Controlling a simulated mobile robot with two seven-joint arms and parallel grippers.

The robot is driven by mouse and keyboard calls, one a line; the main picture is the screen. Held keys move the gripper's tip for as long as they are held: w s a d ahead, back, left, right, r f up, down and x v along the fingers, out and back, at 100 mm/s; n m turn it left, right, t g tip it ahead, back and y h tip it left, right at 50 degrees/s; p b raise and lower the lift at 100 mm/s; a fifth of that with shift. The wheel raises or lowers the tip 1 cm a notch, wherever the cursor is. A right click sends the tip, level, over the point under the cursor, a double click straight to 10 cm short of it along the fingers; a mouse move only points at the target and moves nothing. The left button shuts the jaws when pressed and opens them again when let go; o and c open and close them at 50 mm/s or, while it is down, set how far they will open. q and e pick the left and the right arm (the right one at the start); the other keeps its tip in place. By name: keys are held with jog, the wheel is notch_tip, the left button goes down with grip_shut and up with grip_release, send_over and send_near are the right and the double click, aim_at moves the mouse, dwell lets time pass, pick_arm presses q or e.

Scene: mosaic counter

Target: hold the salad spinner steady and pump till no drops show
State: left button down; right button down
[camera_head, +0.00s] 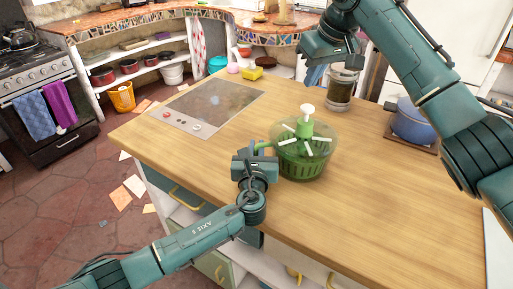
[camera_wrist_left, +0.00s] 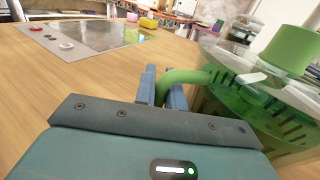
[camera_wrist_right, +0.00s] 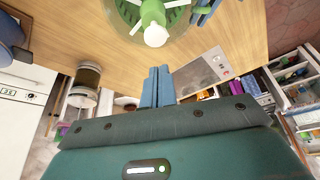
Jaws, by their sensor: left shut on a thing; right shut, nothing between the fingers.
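The salad spinner (camera_head: 303,160) stands upright on the wooden counter, a green basket in a clear bowl. Its clear lid carries a green hub with a white pump knob (camera_head: 307,108), which stands raised. My left gripper (camera_head: 257,150) is shut on the spinner's green side handle (camera_wrist_left: 185,76), at the left of the bowl. My right gripper (camera_head: 313,76) is shut and empty, above and behind the spinner, apart from the knob. In the right wrist view the knob (camera_wrist_right: 155,36) lies beyond the fingertips. Drops are too small to make out.
A cooktop (camera_head: 212,104) is set in the counter to the left. A glass jar (camera_head: 341,90) stands behind the spinner, near my right gripper. A blue pot (camera_head: 413,122) sits on a board at the right. The counter in front of the spinner is clear.

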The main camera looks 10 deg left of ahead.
aim_at(308, 106)
jog(key=shift+f, duration=1.75)
dwell(0.6)
jog(key=shift+f, duration=0.5)
dwell(0.8)
jog(key=shift+f, duration=0.1)
dwell(0.7)
dwell(1.1)
dwell(0.7)
jog(key=shift+f, duration=1.25)
jog(key=shift+r, duration=1.35)
